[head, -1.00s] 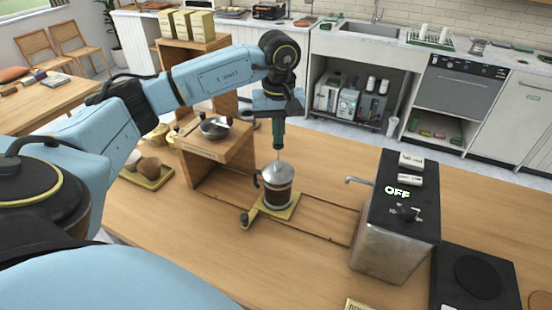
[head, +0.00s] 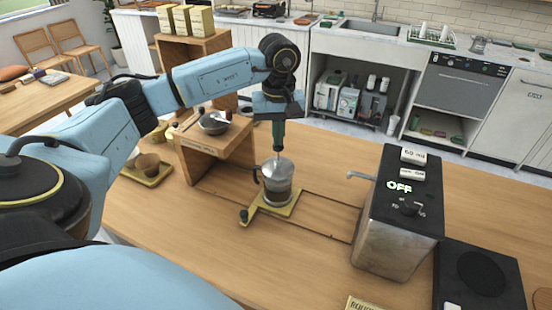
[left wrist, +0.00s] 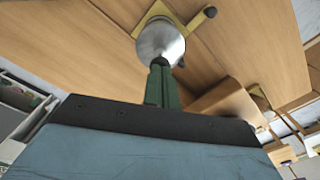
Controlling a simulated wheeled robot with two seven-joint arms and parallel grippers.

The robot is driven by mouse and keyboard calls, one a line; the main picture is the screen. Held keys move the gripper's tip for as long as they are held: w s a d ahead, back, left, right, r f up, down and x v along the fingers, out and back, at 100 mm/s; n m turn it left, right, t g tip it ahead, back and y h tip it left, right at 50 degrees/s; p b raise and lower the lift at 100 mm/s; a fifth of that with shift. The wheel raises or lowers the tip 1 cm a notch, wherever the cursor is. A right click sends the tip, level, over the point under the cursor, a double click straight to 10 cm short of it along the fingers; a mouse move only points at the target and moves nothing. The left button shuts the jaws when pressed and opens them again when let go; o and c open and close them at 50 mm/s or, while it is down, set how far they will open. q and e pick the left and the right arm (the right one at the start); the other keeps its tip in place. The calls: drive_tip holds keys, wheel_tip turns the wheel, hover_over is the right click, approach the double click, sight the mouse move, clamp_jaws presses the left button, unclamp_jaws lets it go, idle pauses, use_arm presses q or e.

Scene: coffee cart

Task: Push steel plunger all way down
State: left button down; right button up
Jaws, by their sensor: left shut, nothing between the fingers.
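The French press (head: 278,188) stands upright on a yellow-edged square base (head: 293,209) on the wooden counter. It has a dark handle on its left and a steel lid (head: 276,167). My left gripper (head: 277,157) points straight down, directly above the middle of the lid, its green fingers shut with nothing between them. The tips are at or just above the lid, where the plunger's knob sits; they hide the knob. In the left wrist view the finger tips (left wrist: 159,64) overlap the edge of the round steel lid (left wrist: 160,40). My right gripper is out of view.
A wooden shelf (head: 222,150) with a metal bowl (head: 214,123) stands left of the press. A steel machine (head: 390,220) marked OFF, with a spout, stands to the right. A tray (head: 150,174) with cups sits at left.

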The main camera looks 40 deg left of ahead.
use_arm(q)
drive_tip(key=shift+f+b, duration=1.15)
drive_tip(key=shift+f, duration=0.5)
drive_tip(key=shift+r, duration=0.1)
drive_tip(key=shift+r+p, duration=2.8)
drive_tip(key=shift+r, duration=1.25)
